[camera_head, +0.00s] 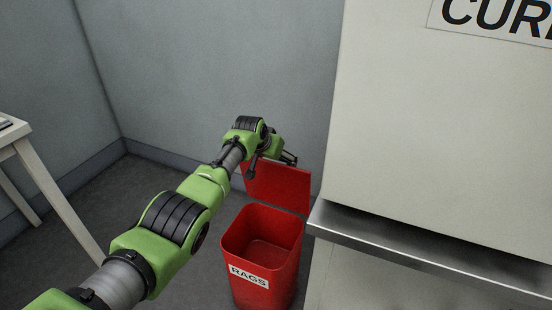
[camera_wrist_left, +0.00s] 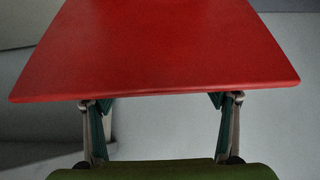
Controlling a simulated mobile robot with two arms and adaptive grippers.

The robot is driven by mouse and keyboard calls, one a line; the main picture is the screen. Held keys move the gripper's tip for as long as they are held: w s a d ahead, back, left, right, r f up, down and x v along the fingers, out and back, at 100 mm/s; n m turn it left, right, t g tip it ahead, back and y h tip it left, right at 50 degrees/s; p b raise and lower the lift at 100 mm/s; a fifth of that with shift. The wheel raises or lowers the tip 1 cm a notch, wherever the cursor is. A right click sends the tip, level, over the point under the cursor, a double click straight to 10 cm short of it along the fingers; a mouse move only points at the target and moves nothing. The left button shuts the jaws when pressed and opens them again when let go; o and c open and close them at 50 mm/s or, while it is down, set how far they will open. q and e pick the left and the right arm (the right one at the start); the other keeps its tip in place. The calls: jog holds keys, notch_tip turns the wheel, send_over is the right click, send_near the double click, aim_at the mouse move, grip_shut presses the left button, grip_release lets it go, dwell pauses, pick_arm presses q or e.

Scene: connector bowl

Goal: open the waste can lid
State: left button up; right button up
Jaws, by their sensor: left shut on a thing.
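The red waste can (camera_head: 265,255) with a "RAGS" label stands on the floor beside the steel-edged cabinet. Its red lid (camera_head: 278,186) stands up, tilted back at the rear of the can, and the can's inside shows empty. My left gripper (camera_head: 290,160) is at the lid's upper edge, reaching over from the left. In the left wrist view the lid (camera_wrist_left: 165,50) fills the upper middle, and the fingers of my left gripper (camera_wrist_left: 162,98) meet its near edge, shut on it. My right gripper is in neither view.
A large pale cabinet (camera_head: 440,130) with a steel ledge (camera_head: 420,245) stands close to the right of the can. A white table (camera_head: 30,150) is at the far left. Grey walls are behind, and open floor lies left of the can.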

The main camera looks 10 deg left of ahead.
pick_arm(q)
jog(key=shift+w+r, duration=0.15)
jog(key=shift+c, duration=0.2)
jog(key=o, duration=1.6)
jog(key=shift+v, duration=5.95)
